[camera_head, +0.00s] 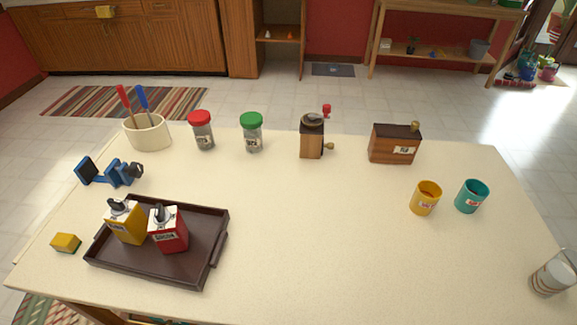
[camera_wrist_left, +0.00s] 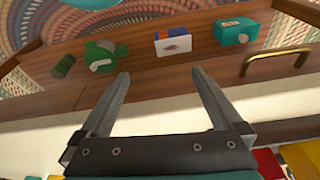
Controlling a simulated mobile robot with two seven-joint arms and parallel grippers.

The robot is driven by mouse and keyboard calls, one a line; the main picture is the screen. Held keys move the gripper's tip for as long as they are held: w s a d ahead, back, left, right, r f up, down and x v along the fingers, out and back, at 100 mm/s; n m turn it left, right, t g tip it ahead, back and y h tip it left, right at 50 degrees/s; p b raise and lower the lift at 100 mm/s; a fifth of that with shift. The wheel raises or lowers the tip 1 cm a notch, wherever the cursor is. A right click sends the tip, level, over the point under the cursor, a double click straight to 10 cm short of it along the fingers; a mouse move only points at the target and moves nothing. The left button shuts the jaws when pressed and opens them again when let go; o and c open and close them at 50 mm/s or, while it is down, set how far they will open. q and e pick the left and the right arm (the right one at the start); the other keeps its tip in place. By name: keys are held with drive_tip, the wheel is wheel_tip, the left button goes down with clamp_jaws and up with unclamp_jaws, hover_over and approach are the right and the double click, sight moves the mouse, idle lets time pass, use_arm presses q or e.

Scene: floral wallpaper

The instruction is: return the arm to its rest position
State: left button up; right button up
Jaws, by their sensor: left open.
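My left gripper (camera_wrist_left: 160,74) shows in the left wrist view with its two fingers spread apart and nothing between them. Beyond the fingertips is an open wooden drawer (camera_wrist_left: 130,75) with a brass handle (camera_wrist_left: 277,60). In it lie a green item (camera_wrist_left: 102,56), a dark green cylinder (camera_wrist_left: 63,67), a white and blue box (camera_wrist_left: 174,42) and a teal box (camera_wrist_left: 236,32). Neither gripper shows in the head view.
In the head view, the cream table (camera_head: 320,240) holds a dark tray (camera_head: 195,262) with a yellow and a red container. A sponge (camera_head: 66,243), blue clamp-like tool (camera_head: 110,173), jars, grinder, cups and a glass (camera_head: 553,274) stand around. The table's middle is clear.

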use_arm(q)
drive_tip(key=s+a+f+g+b, duration=0.1)
drive_tip(key=s+f, duration=0.7)
drive_tip(key=f, duration=0.3)
drive_tip(key=s+a+f, duration=0.2)
drive_tip(key=s+f, duration=0.7)
drive_tip(key=f, duration=0.3)
drive_tip(key=shift+s+g+b, duration=0.15)
drive_tip(key=shift+g+b, duration=0.25)
